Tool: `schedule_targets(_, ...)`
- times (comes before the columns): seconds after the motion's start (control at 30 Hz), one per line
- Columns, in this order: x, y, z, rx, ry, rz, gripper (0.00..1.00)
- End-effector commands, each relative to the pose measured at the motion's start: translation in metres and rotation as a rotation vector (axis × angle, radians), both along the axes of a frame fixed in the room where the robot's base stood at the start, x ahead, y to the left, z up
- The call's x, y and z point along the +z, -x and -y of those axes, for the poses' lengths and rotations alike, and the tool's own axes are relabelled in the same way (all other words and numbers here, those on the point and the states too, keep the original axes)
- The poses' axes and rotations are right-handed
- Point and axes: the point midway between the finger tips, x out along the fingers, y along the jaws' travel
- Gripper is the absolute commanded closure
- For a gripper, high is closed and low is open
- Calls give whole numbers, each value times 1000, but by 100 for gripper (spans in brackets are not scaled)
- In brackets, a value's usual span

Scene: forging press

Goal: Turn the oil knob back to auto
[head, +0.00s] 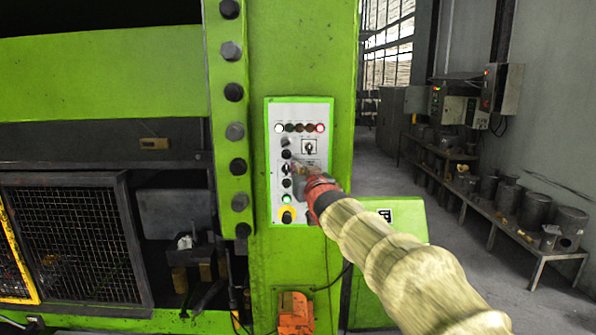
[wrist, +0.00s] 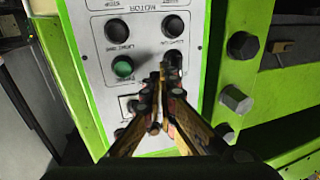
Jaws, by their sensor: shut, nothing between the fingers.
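The white control panel (head: 272,190) is on the green press column. A dark knob with a light mark (head: 286,169) is in its left column, just left of my gripper's fingertips. In the wrist view, which is upside down, a dark knob (wrist: 173,58) is right beside the fingertips; contact cannot be told. A dark selector on a square plate (head: 309,146) is higher and to the right. The labels are too small to tell which knob is the oil knob. My gripper (head: 294,166) is shut and empty, pointing at the panel; its fingers (wrist: 157,76) meet in the wrist view.
A row of lamps (head: 300,127) is along the panel's top. Large bolts (head: 238,167) stick out on the left. Open floor and a bench (head: 480,205) are to the right.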

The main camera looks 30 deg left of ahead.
Motion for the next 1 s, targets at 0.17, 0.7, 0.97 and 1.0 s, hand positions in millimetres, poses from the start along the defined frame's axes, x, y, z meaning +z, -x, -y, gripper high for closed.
schedule_targets(0.17,0,1,-3,0,0,0,100)
schedule_targets(0.7,0,5,-10,1,0,0,100)
schedule_targets(0.97,1,6,-11,1,0,0,100)
schedule_targets(1.0,1,6,-11,1,0,0,100)
